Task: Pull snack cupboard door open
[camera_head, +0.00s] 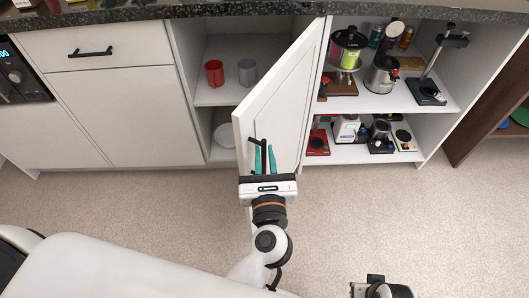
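The white cupboard door (275,105) stands partly open, swung out toward me from its right side. Behind it to the left is an open compartment with a red cup (214,73) and a grey cup (247,72) on its shelf. A black bar handle (263,152) is on the door's front. My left gripper (264,158) is at the handle, with one teal finger on each side of the bar, and appears closed on it. My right gripper (380,288) is at the bottom edge, cut off, away from the door; its fingers cannot be made out.
To the right, an open compartment (437,150) holds several appliances on two shelves. A closed white cabinet (130,115) with a drawer stands at the left, and a dark countertop (150,12) runs above. A brown wooden shelf unit (480,120) is at far right. The carpet floor (400,220) is clear.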

